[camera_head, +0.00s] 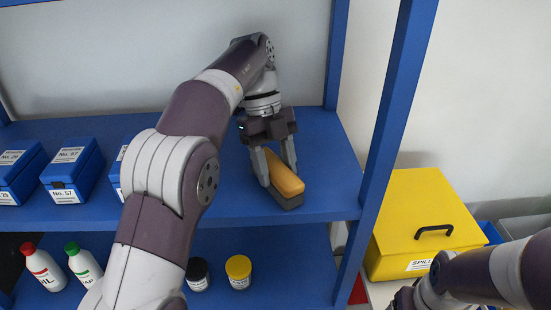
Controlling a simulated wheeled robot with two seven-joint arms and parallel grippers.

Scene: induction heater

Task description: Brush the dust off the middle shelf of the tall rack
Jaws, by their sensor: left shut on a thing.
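My left gripper (279,164) reaches down over the right part of a blue shelf (322,160) of the rack. It is shut on a brush (284,180) with a yellow-orange top and a dark grey lower part. The brush sits low at the shelf surface; whether it touches cannot be told. No dust can be made out on the visible shelf. My left arm hides part of the shelf's middle. My right arm is at the lower right, in front of the yellow box, and its gripper jaws cannot be made out.
Several blue boxes (75,170) with white labels stand on the shelf's left side. A lower shelf (285,265) holds bottles (43,267) and jars (239,271). A blue upright (391,110) bounds the rack at right. Beyond it stands a yellow box (424,220) with a black handle.

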